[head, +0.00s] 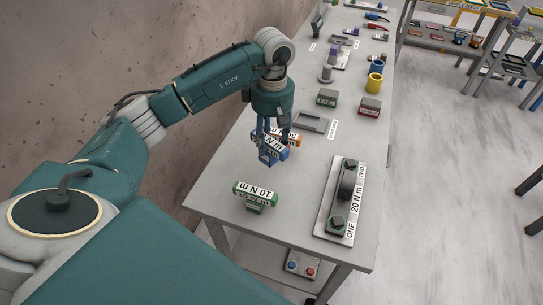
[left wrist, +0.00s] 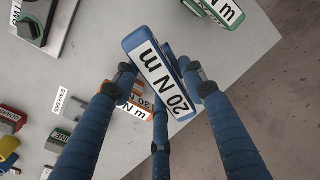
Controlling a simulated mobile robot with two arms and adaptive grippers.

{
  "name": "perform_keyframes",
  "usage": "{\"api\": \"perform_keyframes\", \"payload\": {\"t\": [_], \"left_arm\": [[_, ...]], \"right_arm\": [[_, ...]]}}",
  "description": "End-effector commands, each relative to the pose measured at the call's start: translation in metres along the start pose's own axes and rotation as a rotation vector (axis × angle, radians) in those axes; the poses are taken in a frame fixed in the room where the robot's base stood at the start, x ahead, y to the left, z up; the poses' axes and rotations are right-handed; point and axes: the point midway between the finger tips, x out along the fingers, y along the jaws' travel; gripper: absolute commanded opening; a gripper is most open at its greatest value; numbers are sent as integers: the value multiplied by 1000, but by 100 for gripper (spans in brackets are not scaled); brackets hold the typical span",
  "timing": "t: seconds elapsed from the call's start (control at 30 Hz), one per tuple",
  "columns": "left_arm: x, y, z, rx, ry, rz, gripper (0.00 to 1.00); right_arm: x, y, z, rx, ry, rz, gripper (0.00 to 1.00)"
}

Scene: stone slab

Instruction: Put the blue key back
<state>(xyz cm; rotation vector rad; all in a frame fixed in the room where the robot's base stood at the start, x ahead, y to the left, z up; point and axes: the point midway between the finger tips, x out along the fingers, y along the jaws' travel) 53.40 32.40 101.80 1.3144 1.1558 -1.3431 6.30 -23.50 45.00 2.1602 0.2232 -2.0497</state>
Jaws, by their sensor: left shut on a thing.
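The blue key (head: 272,154), marked 20 N m, is held in my left gripper (head: 273,138) over the near left part of the grey table. In the left wrist view the blue key (left wrist: 158,75) lies between the fingers, its label facing the camera. An orange key (head: 293,137), marked 30 N m, is just behind it and partly hidden. It also shows in the left wrist view (left wrist: 134,108). A green key (head: 256,189), marked 10 N m, stands nearer the table's front edge. Whether the blue key touches anything below is hidden. My right gripper is out of view.
A plate (head: 330,226) with bolts, marked ONE, TWO and 20 N m, lies right of the keys. A wall runs along the left.

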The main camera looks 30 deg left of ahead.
Motion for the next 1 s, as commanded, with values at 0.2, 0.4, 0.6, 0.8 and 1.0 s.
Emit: {"api": "perform_keyframes", "payload": {"t": [0.2, 0.4, 0.6, 0.8, 1.0], "left_arm": [[31, 2, 1, 0, -2, 1, 0], [53, 1, 1, -1, -2, -2, 0], [77, 3, 0, -2, 0, 1, 0], [79, 3, 0, 0, 0, 3, 0], [82, 3, 0, 0, 0, 1, 45]], "right_arm": [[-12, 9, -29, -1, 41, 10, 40], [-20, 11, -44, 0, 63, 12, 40], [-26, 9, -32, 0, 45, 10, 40], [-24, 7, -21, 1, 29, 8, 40], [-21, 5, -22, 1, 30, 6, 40]]}}
